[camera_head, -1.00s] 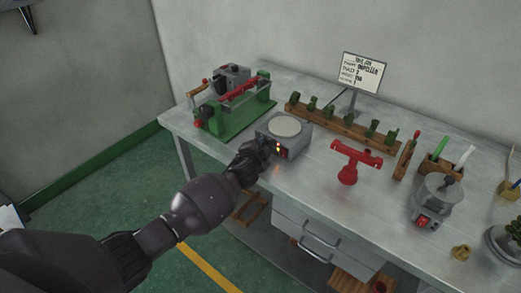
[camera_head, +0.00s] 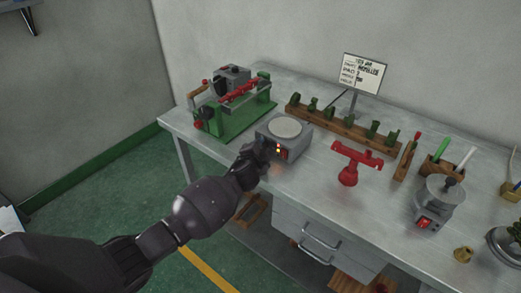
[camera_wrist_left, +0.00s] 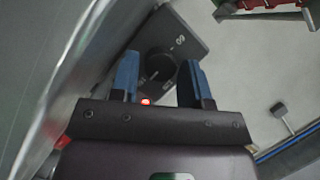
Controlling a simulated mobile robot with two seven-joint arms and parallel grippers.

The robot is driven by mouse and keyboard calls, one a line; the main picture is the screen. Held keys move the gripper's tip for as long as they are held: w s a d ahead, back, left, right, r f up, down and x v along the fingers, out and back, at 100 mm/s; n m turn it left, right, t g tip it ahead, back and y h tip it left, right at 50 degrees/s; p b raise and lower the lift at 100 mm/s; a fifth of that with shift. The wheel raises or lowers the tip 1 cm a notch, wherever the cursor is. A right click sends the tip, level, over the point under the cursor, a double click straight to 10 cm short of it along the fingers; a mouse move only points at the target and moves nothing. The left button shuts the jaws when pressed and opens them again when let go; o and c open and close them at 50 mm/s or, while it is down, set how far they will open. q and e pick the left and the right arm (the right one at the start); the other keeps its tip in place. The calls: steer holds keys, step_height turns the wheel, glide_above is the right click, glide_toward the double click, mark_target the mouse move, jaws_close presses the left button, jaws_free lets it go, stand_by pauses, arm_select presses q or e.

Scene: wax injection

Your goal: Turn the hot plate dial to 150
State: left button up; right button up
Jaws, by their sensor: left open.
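The hot plate (camera_head: 297,138) is a grey box with a round pale top. It stands near the front edge of the bench, with small lit indicators and a red part on its front. My left gripper (camera_head: 264,151) is at the left part of that front and hides the dial in the head view. In the left wrist view, the dark round dial (camera_wrist_left: 158,64) on a dark panel with pale markings lies between the two blue fingertips of my open left gripper (camera_wrist_left: 159,62). I cannot tell whether the fingers touch it, or read its setting. My right gripper is not in view.
A green machine (camera_head: 235,115) stands left of the hot plate. A wooden rack (camera_head: 338,130) with green pieces is behind. A red stand (camera_head: 349,174) and a grey pot (camera_head: 436,192) are to the right. Drawers sit under the bench.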

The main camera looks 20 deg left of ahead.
arm_select(q)
steer(key=shift+s, duration=0.3)
steer(key=p+v, duration=0.1)
steer(key=v, duration=0.9)
steer(key=shift+s, duration=0.1)
